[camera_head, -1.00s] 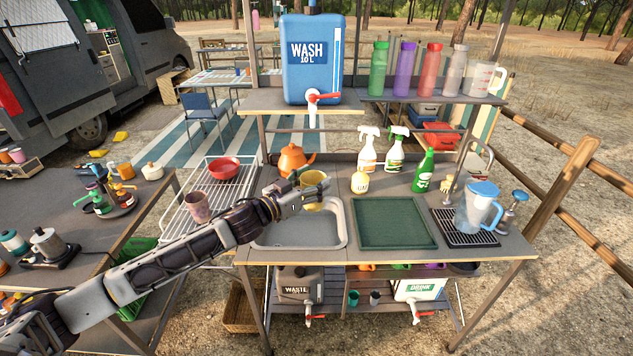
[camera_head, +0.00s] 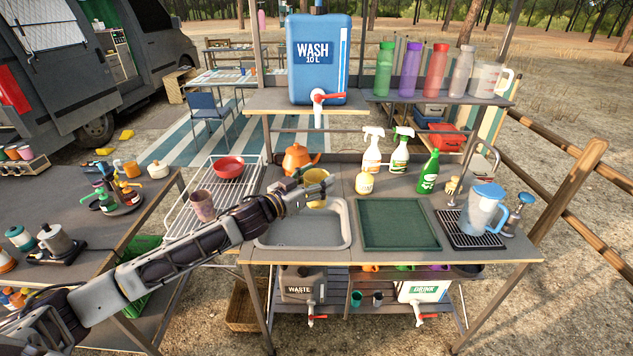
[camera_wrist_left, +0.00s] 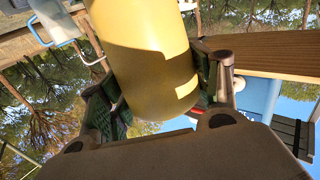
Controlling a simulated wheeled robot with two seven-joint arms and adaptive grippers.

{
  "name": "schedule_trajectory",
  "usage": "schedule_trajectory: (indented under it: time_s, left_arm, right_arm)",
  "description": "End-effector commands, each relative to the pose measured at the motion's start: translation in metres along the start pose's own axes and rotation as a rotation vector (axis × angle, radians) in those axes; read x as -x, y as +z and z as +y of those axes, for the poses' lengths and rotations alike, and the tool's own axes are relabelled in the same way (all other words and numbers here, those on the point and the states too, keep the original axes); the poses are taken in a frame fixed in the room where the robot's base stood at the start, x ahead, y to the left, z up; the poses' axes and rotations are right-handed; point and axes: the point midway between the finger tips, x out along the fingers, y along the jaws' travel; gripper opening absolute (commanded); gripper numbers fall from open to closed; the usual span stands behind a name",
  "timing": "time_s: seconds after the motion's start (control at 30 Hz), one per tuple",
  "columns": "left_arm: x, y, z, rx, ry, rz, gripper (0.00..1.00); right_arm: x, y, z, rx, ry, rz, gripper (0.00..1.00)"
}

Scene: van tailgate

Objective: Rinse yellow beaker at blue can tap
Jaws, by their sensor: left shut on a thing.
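The yellow beaker (camera_head: 316,178) is held above the back part of the sink (camera_head: 345,226), below the tap. My left gripper (camera_head: 306,190) is shut on it, and in the left wrist view the yellow beaker (camera_wrist_left: 150,60) sits between the two fingers. The blue WASH can (camera_head: 319,75) stands on the upper shelf. Its tap has a red lever (camera_head: 325,97) and a pale spout (camera_head: 318,117) pointing down. The beaker is apart from the spout, and I see no water stream between them. The beaker's inside is hardly visible. My right gripper is not in view.
A green mat (camera_head: 399,226) lies beside the sink. A wire rack (camera_head: 175,228) with a red bowl (camera_head: 229,167) is at left.

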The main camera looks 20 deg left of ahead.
Motion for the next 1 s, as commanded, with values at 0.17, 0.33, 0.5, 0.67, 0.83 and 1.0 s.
schedule_trajectory:
  time_s: [0.17,0.33,0.5,0.67,0.83,1.0]
  left_arm:
    - [-0.008,0.002,-0.008,0.0,-0.001,0.0,0.41]
    - [-0.015,0.004,-0.014,0.0,0.0,0.001,0.41]
    - [-0.023,0.006,-0.021,0.0,-0.001,0.001,0.41]
    - [-0.029,0.007,-0.028,0.0,0.0,0.001,0.41]
    - [-0.037,0.01,-0.034,0.001,-0.001,0.001,0.41]
    - [-0.044,0.011,-0.041,0.001,0.0,0.001,0.41]
  right_arm:
    - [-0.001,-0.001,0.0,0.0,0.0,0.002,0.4]
    - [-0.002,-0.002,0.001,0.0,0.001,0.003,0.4]
    - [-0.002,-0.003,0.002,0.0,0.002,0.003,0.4]
    - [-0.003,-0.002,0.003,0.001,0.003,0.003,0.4]
    - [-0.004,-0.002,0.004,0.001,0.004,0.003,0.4]
    - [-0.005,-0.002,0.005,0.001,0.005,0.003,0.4]
